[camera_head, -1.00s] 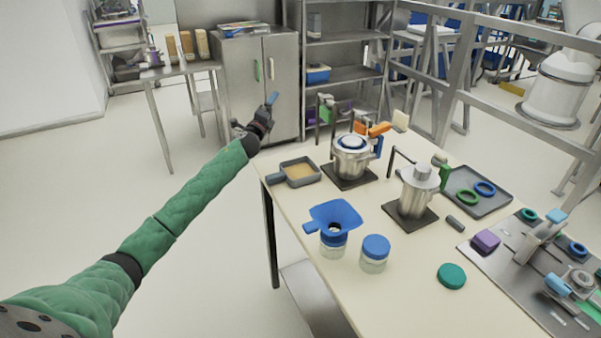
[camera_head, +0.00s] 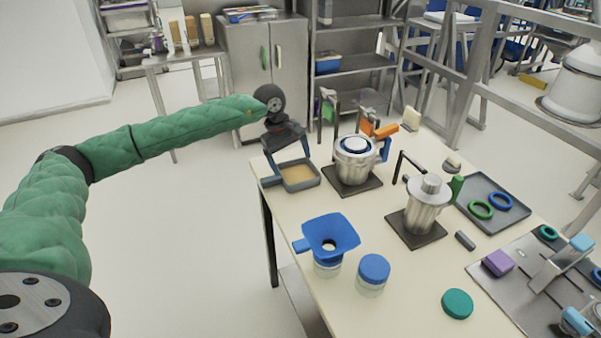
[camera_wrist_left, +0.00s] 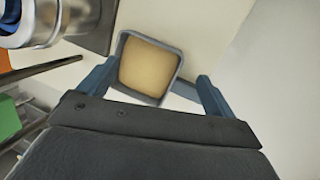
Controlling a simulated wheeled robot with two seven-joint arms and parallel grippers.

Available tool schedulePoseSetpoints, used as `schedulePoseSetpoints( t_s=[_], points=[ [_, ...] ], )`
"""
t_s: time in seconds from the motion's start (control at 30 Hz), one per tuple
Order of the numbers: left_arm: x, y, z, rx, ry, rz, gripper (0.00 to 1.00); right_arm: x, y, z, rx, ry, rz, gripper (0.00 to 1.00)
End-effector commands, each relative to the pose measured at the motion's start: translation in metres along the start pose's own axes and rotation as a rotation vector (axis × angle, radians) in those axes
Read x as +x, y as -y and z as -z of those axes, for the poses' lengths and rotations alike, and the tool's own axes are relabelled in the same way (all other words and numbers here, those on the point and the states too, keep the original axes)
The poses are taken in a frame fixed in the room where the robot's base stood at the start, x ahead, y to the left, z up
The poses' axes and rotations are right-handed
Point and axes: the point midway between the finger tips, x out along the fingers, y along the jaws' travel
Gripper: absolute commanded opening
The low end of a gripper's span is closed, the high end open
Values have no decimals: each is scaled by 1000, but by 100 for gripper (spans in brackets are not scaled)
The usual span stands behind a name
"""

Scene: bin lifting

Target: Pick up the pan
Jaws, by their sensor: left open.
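The pan (camera_head: 303,186) is a small square grey dish with a tan inside, lying at the left far corner of the table. In the left wrist view the pan (camera_wrist_left: 140,98) shows between and beyond the fingers. My left gripper (camera_head: 291,162) is just above the pan, pointing down, with its blue-grey fingers spread and nothing held. In the left wrist view the left gripper (camera_wrist_left: 158,72) also shows its fingers wide apart. The pan's handle is not clearly visible now. My right gripper is in neither view.
A steel pot (camera_head: 355,170) stands on a dark plate right of the pan. A blue funnel (camera_head: 330,235) on a jar and a blue-lidded jar (camera_head: 373,272) stand nearer. A second steel vessel (camera_head: 428,205) and a grey tray (camera_head: 495,213) are further right. Floor left of the table is clear.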

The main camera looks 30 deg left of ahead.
Motion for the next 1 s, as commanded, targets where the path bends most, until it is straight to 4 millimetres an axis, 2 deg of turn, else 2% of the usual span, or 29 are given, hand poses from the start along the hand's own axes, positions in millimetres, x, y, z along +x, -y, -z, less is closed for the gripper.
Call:
schedulePoseSetpoints(
  t_s=[0.03,0.1,0.23,0.43,0.53,0.8,1.0],
  points=[
    [-3,15,8,36,-46,61,91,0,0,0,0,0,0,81],
    [-6,32,15,77,-94,134,91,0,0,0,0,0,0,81],
    [-10,50,24,117,-142,213,91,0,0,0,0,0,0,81],
    [-4,57,27,128,-154,238,91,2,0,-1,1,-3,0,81],
    [4,58,29,127,-153,236,91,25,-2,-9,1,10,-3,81],
    [16,61,33,126,-153,234,91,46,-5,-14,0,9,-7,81],
    [27,65,37,125,-152,234,91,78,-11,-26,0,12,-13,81]
  ],
)
